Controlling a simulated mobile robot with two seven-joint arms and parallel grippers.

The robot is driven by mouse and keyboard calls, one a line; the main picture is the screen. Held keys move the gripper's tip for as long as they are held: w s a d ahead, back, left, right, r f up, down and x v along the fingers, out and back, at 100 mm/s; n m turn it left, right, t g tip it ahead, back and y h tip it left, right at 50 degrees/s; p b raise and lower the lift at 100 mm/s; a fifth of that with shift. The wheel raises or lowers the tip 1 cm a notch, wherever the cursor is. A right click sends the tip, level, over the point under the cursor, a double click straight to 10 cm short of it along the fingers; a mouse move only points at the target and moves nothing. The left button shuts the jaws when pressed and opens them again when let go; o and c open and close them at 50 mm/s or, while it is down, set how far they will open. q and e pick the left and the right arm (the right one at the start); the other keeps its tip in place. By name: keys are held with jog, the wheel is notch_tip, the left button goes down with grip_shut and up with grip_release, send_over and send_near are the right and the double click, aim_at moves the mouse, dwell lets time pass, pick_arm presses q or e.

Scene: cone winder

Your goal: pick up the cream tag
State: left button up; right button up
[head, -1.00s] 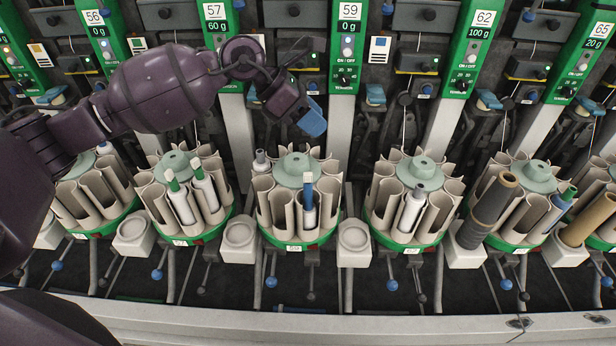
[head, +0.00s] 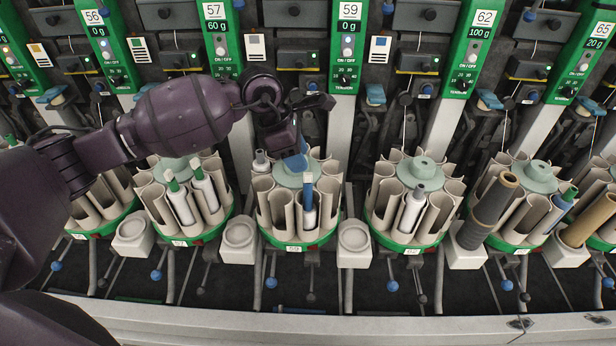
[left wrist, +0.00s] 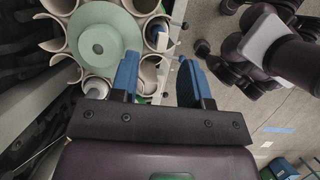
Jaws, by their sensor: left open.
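A small cream tag (head: 308,178) sits at the top of a blue-tipped tube (head: 308,195) in a front slot of the middle carousel (head: 265,215). In the left wrist view a pale and blue piece (left wrist: 158,38), which looks like this tube's top, shows beyond the jaws. My left gripper (head: 296,160) is above the carousel's pale green hub, just behind the tag. Its blue fingers are apart and nothing is between them in the left wrist view (left wrist: 157,72). My right gripper is not seen.
Neighbouring carousels (head: 415,205) with tubes stand on both sides. A dark-tipped tube (head: 260,157) rises at the middle carousel's back left. Green numbered posts (head: 345,45) stand behind. White cups (head: 353,240) sit between carousels, and a pale rail (head: 400,328) runs in front.

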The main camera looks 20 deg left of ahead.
aim_at(308, 174)
pick_arm(q)
jog(key=x, duration=0.5)
jog(key=shift+s+d, duration=0.1)
jog(key=c, duration=0.8)
